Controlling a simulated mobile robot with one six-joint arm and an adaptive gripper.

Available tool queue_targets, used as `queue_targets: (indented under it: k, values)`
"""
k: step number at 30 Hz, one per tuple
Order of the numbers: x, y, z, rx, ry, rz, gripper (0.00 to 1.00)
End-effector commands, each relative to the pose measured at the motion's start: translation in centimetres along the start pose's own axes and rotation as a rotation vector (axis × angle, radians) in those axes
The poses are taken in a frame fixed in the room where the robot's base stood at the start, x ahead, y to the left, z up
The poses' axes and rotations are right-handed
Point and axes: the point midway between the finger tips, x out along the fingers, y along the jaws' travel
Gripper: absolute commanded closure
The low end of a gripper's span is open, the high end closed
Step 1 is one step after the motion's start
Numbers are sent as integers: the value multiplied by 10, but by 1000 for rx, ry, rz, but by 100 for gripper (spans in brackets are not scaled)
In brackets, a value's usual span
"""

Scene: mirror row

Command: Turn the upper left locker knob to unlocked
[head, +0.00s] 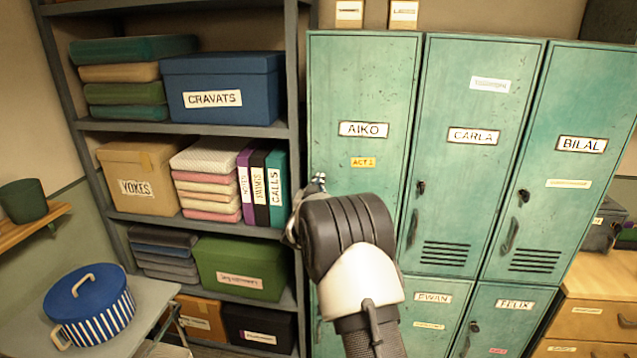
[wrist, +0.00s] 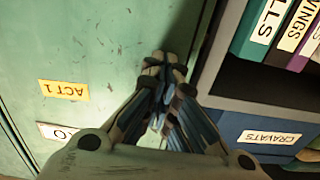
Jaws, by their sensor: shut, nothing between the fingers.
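The upper left locker, labelled AIKO (head: 362,95), is a worn teal door, shut, at the left end of the row. Its upside-down yellow ACT 1 tag shows in the wrist view (wrist: 63,90). My gripper (head: 318,182) is in front of the door's left edge, fingers together and empty. In the wrist view the fingertips (wrist: 165,60) point at the door surface near that edge. I cannot tell whether they touch it. The AIKO knob and handle cannot be made out; my gripper and arm cover that area. The knob's setting cannot be read.
The CARLA (head: 470,95) and BILAL (head: 580,110) lockers to the right show dark knobs and handles at their left sides. A grey shelf (head: 200,127) with boxes and binders stands close to the left of my gripper. A blue pot (head: 90,305) is on a table at lower left.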

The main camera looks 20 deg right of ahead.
Motion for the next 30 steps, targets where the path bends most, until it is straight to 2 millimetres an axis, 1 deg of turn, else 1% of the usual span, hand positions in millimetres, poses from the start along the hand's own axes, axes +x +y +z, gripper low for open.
queue_targets:
  k: [1, 8, 20, 26, 29, 30]
  values:
    - [0, 0, 2, -14, -5, 1, 100]
    - [0, 0, 2, -53, -5, 0, 100]
    - [0, 0, 2, -57, -4, -1, 100]
    - [-1, -1, 2, -56, -4, -2, 88]
    - [-4, -1, 2, -56, -4, -2, 82]
    - [-8, -1, 1, -56, -3, -3, 81]
